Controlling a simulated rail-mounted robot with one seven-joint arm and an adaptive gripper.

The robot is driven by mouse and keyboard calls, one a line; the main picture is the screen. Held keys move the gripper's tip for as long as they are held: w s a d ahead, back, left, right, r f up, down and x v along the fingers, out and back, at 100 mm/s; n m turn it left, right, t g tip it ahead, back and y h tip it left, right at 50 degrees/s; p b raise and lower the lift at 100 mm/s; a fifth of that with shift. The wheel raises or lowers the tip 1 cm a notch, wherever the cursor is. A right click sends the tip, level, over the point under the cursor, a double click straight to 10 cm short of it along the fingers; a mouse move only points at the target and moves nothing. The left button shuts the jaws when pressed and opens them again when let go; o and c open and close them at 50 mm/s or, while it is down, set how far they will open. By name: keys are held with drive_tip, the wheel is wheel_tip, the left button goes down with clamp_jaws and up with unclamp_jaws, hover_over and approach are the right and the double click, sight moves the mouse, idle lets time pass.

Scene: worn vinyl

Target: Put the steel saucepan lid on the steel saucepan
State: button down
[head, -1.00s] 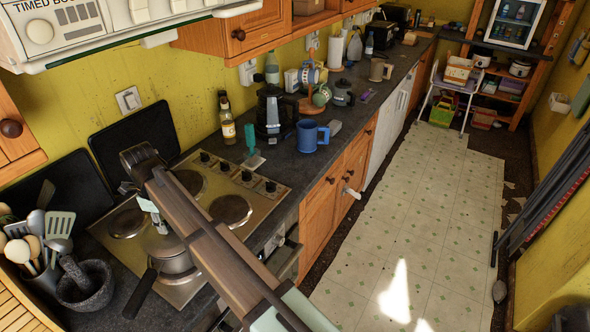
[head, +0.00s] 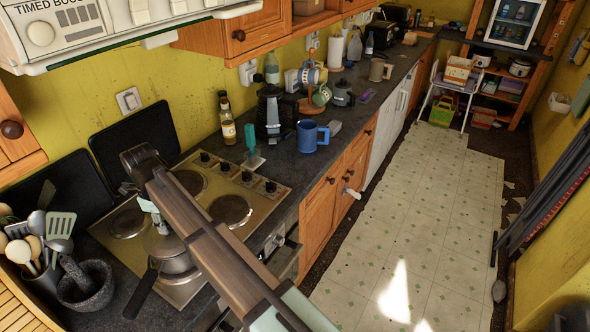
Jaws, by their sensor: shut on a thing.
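The steel saucepan (head: 176,264) stands on the front left part of the hob, with its dark handle (head: 142,291) pointing toward the lower left. The steel saucepan lid (head: 160,245) shows at the top of the pan, below my gripper. My gripper (head: 157,226) points down over the pan and is shut on the lid. My arm covers the right side of the lid and pan. I cannot tell whether the lid touches the rim all round.
A stone mortar (head: 88,288) and a utensil pot (head: 42,283) stand left of the hob. The right hob plates (head: 231,210) are bare.

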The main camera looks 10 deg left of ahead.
drive_tip(key=shift+f, duration=0.55)
drive_tip(key=c, duration=0.7)
unclamp_jaws()
drive_tip(key=shift+r, duration=0.2)
drive_tip(key=shift+r+p, duration=0.45)
drive_tip(key=shift+r, duration=3.4)
drive_tip(key=shift+r, duration=0.1)
